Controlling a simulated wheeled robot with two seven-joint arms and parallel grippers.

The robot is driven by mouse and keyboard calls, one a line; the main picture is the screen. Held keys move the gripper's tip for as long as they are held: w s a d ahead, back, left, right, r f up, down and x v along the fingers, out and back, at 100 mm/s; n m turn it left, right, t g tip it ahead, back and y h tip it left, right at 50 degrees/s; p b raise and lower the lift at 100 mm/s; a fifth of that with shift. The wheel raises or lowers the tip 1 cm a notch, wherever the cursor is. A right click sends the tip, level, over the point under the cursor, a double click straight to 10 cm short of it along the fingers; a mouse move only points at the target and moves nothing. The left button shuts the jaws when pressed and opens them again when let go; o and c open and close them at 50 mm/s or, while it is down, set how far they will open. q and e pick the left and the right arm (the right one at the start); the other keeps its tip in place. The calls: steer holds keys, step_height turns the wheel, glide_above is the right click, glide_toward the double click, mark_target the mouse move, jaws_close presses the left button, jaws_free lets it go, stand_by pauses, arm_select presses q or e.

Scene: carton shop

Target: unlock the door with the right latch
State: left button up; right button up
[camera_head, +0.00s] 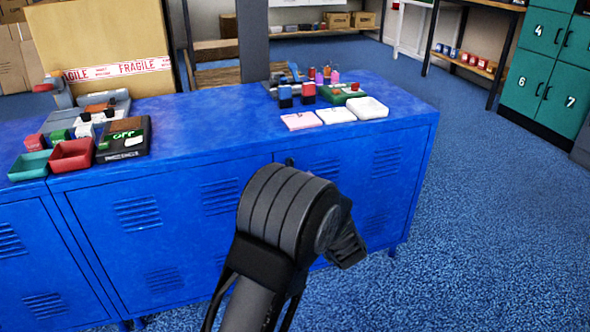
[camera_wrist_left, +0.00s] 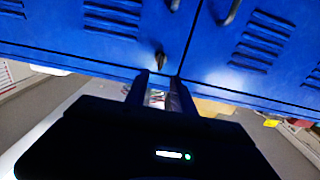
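A blue metal locker cabinet (camera_head: 150,195) stands across the middle of the head view, with louvred doors on its front. In the left wrist view, two blue doors (camera_wrist_left: 60,25) meet at a seam. A small dark latch (camera_wrist_left: 160,60) sticks out near the door edge, just left of that seam. My left gripper (camera_wrist_left: 157,88) has its two dark fingers apart with nothing between them. The latch appears just beyond the fingertips, and I see no contact. One of my dark arms covers part of the door fronts in the head view, hiding any gripper there. My right gripper is not visible.
Dark handles (camera_wrist_left: 231,11) show at the top of the left wrist view. On the cabinet top are small trays (camera_head: 72,154), pads (camera_head: 302,121) and several coloured items. A carton (camera_head: 105,45) stands behind. Teal lockers (camera_head: 545,70) stand at right; blue carpet (camera_head: 490,210) there is clear.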

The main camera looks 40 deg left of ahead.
mark_target(293, 165)
arm_select(q)
steer(key=b+x, duration=0.1)
steer(key=x, duration=0.4)
steer(key=shift+a+f+b, duration=0.15)
steer(key=shift+b, duration=0.15)
steer(key=shift+w+a, duration=0.5)
steer(key=shift+a, duration=0.05)
steer(key=shift+c, duration=0.5)
jaws_close()
